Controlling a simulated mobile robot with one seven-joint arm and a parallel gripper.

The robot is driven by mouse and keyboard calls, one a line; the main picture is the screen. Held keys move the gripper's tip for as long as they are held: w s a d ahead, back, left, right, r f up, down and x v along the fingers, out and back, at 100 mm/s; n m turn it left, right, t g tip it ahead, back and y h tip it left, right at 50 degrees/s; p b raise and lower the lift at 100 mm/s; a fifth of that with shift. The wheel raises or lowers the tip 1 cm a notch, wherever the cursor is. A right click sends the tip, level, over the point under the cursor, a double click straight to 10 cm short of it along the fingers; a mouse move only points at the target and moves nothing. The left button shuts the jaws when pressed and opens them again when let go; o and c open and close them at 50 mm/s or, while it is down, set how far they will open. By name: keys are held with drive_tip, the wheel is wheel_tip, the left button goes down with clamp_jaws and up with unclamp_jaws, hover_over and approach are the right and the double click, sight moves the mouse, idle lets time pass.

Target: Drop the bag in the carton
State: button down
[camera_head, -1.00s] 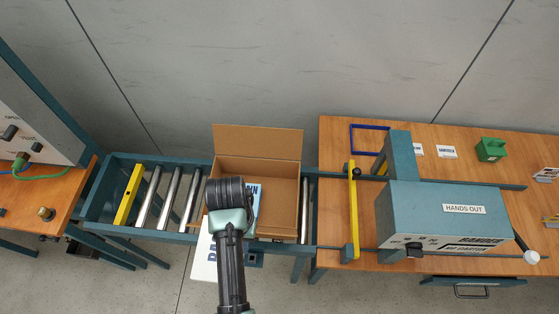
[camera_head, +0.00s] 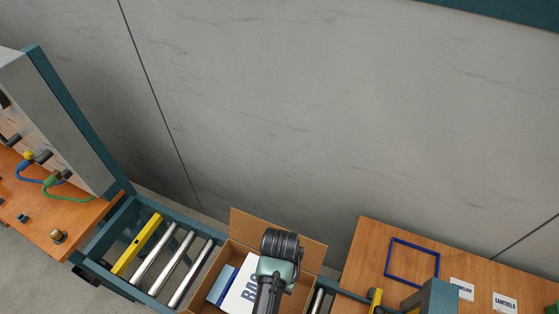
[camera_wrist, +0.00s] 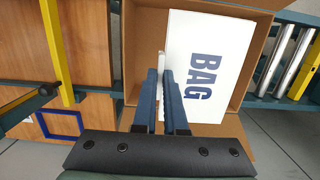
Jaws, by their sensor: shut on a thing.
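My gripper (camera_wrist: 164,78) is shut, its blue fingers close together on a thin white edge of the bag (camera_wrist: 198,72). The bag is a flat white piece printed "BAG", beside the right finger in the wrist view. In the head view the bag (camera_head: 240,294) shows within the carton's outline, partly behind my arm, which hides the fingers. The open brown carton (camera_wrist: 142,22) lies below the gripper with its walls around the bag in view. Its raised back flap (camera_head: 248,224) shows in the head view. I cannot tell whether the bag touches the carton floor.
The carton sits on a roller conveyor (camera_head: 172,258) with a yellow bar (camera_head: 138,245). Wooden tables stand on both sides, the right one with a blue frame (camera_head: 412,262). A wall is behind.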

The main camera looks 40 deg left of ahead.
drive_tip(key=shift+s+f+b, duration=0.25)
drive_tip(key=shift+f, duration=0.4)
drive_tip(key=shift+s+f+b, duration=0.2)
drive_tip(key=shift+f, duration=0.4)
wheel_tip(320, 180, down, 6)
drive_tip(key=b, duration=0.6)
drive_tip(key=shift+w+f, duration=0.15)
drive_tip(key=shift+w, duration=0.1)
drive_tip(key=c, duration=0.9)
unclamp_jaws()
